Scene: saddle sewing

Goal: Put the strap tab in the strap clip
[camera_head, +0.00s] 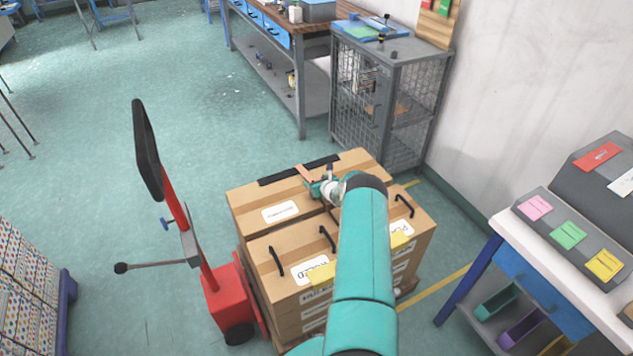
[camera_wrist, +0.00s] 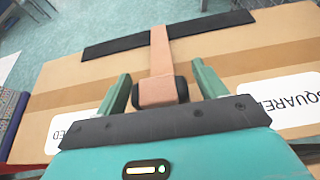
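In the head view the tab (camera_head: 305,174) sticks out from my gripper (camera_head: 318,186) towards the black strip (camera_head: 280,176). I cannot make out a separate strap clip.
Cardboard boxes (camera_head: 250,206) with black handles and white labels are stacked below my arm. A red hand truck (camera_head: 224,297) stands left of them. A wire cage cabinet (camera_head: 400,85) is behind, and a white-topped table (camera_head: 560,265) is at right. The floor at left is mostly clear.

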